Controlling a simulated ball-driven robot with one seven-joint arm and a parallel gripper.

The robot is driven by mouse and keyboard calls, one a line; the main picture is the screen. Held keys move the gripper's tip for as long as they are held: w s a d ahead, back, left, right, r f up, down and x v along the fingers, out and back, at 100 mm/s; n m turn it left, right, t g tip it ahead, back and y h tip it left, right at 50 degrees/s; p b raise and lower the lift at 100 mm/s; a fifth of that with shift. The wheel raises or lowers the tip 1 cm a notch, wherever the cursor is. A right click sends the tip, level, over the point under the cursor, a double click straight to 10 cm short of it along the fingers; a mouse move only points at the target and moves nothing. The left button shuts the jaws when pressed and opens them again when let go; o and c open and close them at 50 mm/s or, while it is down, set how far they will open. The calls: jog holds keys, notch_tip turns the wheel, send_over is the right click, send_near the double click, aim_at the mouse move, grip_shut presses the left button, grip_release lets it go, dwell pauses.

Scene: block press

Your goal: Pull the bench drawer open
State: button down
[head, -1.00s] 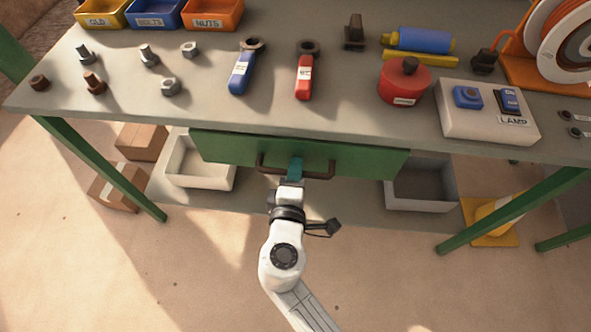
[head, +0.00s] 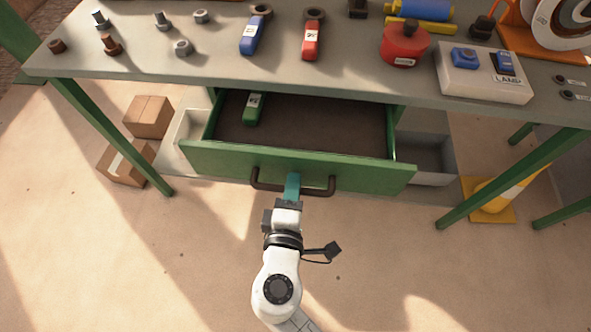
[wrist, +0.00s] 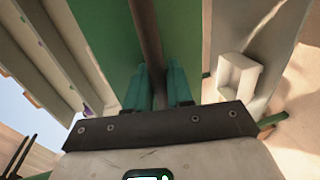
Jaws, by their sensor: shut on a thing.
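The green bench drawer (head: 230,160) stands pulled out from under the bench top. Its inside shows a dark floor (head: 310,125) and a green-handled tool (head: 254,108) at the left. A dark bar handle (head: 318,191) runs across the drawer front. My gripper (head: 292,186) is shut on the middle of this handle with its teal fingers. In the wrist view the handle (wrist: 146,35) passes between the two fingers (wrist: 158,88), and the green drawer front (wrist: 105,35) lies behind it.
Cardboard boxes (head: 148,116) and a yellow cone (head: 495,192) stand near the legs. The floor around my arm is clear.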

jog(key=f+v, duration=0.3)
jog(key=v, duration=1.3)
jog(key=shift+s+f, duration=0.2)
jog(key=shift+s, duration=0.2)
jog(key=c, duration=1.1)
grip_release()
jog(key=shift+c, duration=0.2)
jog(key=v, duration=1)
jog(key=shift+s, duration=0.35)
